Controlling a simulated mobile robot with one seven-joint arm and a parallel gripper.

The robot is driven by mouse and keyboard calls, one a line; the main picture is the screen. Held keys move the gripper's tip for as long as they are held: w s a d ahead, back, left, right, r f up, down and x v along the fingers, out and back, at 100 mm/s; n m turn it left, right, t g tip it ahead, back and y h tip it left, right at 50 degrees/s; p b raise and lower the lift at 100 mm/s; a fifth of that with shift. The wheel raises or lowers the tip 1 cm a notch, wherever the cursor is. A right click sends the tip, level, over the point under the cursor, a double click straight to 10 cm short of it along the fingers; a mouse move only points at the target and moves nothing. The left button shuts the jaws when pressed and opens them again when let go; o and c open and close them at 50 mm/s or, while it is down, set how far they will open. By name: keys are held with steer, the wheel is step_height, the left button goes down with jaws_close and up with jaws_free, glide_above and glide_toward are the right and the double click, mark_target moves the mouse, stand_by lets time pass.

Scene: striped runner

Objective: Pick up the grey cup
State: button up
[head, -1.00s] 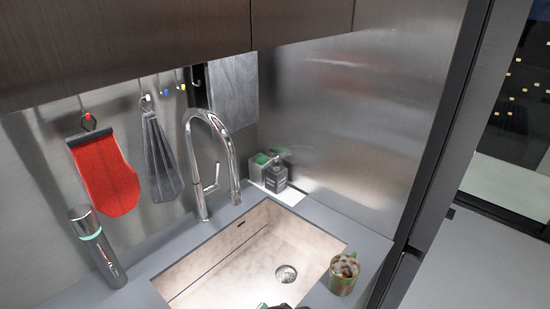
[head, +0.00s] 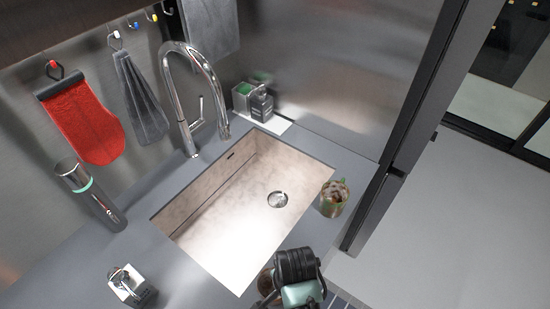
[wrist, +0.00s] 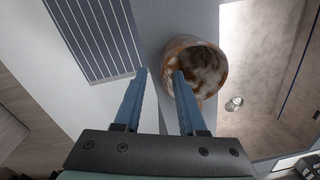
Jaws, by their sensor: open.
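No cup looks plainly grey. A brown and whitish mottled cup (wrist: 195,70) stands on the counter strip beside the sink in the wrist view. What seems the same cup (head: 266,282) shows in the head view, partly hidden by my arm end. My gripper (wrist: 160,72) is open and empty, its right fingertip overlapping the cup's left part in the picture; I cannot tell if they touch. In the head view my gripper's fingers are hidden. A green-brown cup (head: 334,197) stands right of the sink.
The sink (head: 210,215) with a tall faucet (head: 168,95) fills the middle. A soap bottle (head: 261,104) stands behind it. A striped runner (wrist: 90,35) lies beside the counter strip.

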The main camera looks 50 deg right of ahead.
mark_target(265, 286)
steer(key=shift+w+d+f, duration=0.1)
steer(key=shift+w+f, duration=0.05)
steer(key=shift+f, duration=0.8)
steer(key=shift+w+f, duration=0.1)
steer(key=shift+f, duration=0.85)
jaws_close()
